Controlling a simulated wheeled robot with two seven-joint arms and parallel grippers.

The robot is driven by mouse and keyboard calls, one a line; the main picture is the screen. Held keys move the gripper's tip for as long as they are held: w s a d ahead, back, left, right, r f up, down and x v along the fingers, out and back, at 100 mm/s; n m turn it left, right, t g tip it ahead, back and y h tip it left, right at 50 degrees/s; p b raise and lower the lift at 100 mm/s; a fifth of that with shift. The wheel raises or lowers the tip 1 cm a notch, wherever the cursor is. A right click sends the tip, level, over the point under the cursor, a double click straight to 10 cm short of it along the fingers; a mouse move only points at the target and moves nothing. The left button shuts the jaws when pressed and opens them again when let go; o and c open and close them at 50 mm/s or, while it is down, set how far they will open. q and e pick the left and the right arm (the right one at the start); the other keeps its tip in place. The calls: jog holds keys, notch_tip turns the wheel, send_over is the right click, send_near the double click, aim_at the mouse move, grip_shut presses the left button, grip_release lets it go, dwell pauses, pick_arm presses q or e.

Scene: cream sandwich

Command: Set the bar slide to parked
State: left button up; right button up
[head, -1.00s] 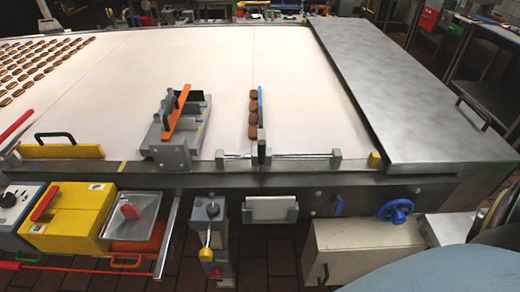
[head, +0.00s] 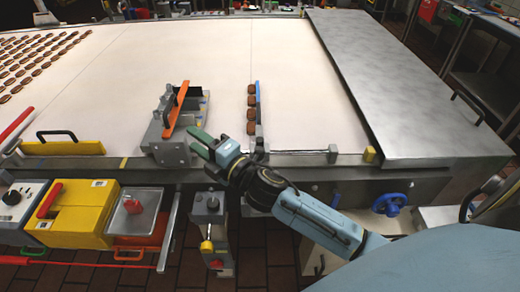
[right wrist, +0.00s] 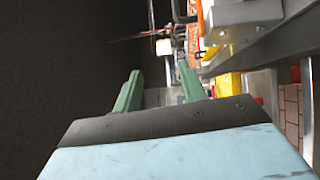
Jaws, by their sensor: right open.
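The bar slide is a blue upright bar (head: 258,96) on a carriage (head: 258,140), which sits on a thin rail (head: 300,152) along the belt's front edge. The carriage is near the rail's left part. Several brown biscuits (head: 251,114) line the bar's left side. My right gripper (head: 197,142) is open and empty, with green fingers. It is left of the carriage, by the grey block device, and partly hides the rail's left end. Its fingers also show apart in the right wrist view (right wrist: 159,72). My left gripper is not in view.
A grey device with an orange bar (head: 175,110) stands left of the slide. A rail end block (head: 333,153) and a yellow block (head: 370,155) lie to the right, beside a steel cover (head: 385,85). The pale belt (head: 310,100) is clear between bar and cover.

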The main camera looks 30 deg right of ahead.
jog(key=s+a+r+n+g+y, duration=0.1)
jog(key=a+r+n+g+y, duration=0.4)
jog(key=n, duration=0.6)
jog(key=s+a+r+n+g+y, duration=0.2)
jog(key=a+r+n+g+y, duration=0.25)
jog(key=n, duration=0.65)
jog(key=d+f+n+g+h, duration=0.7)
jog(key=d+n+g+h, duration=0.3)
jog(key=n, duration=0.7)
jog(key=d+r+h, duration=0.1)
jog(key=d+h, duration=0.1)
jog(key=d, duration=0.2)
jog(key=d+n+t+h, duration=0.1)
jog(key=d+h, duration=0.1)
jog(key=d, duration=0.3)
jog(key=d+r+n+h, duration=0.1)
jog(key=d+h, duration=0.1)
jog(key=d, duration=0.2)
jog(key=shift+w+d+r+p, duration=0.15)
jog(key=shift+d+r+p, duration=0.15)
jog(key=shift+d+p, duration=0.1)
jog(key=shift+d+f+h, duration=0.1)
jog(key=shift+d+h, duration=0.15)
notch_tip(320, 180, down, 13)
jog(key=shift+r+p, duration=0.1)
jog(key=shift+p, duration=0.6)
